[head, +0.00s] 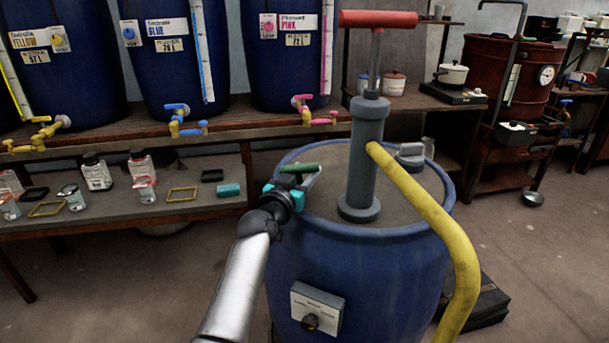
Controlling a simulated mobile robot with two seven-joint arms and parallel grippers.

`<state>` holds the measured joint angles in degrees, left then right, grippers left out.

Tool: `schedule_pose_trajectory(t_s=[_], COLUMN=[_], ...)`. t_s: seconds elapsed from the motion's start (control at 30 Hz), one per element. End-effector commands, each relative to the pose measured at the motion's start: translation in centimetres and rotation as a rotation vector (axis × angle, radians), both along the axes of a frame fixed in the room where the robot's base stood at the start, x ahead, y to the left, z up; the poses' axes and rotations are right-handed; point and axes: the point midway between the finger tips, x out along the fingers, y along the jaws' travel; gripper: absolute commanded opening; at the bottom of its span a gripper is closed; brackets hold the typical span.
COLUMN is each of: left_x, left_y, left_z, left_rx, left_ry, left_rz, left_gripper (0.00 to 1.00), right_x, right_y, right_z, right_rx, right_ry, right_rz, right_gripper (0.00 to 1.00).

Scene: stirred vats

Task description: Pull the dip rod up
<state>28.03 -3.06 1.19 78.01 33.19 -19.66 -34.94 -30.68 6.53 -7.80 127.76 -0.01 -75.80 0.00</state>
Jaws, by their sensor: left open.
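The blue drum (352,262) stands in the middle, with a grey lid top. A short green bar (297,168), which looks like the handle of the dip rod, shows at the left part of the drum's top. The rod below it is hidden. My left gripper (301,181), with teal parts at its base, is open at this green bar, over the drum's left rim. I cannot tell whether the bar is between the fingers or just beyond them. My right gripper is not in view.
A grey hand pump (367,150) with a red T-handle (378,19) rises from the drum, close right of my gripper. Its yellow hose (433,215) bends down the right side. A grey cap (411,152) sits beside it. Shelves with blue vats (172,60) stand behind.

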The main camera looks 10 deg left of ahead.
Motion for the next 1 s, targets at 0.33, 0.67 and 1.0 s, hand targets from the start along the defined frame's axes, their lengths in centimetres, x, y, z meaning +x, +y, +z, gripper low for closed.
schedule_pose_trajectory(t_s=[0.33,0.67,1.0], left_x=[0.12,0.1,0.1], left_y=[-0.03,-0.03,-0.03], left_z=[0.02,0.0,-0.02], left_rx=[0.0,0.0,0.0], left_ry=[0.0,0.0,0.0], left_rz=[0.0,0.0,0.0], left_gripper=[0.44,0.07,0.0], right_x=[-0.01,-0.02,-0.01], right_y=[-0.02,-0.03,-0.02], right_z=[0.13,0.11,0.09], right_rx=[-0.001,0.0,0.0], right_ry=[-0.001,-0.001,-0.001], right_rz=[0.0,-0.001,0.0], right_gripper=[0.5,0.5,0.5])
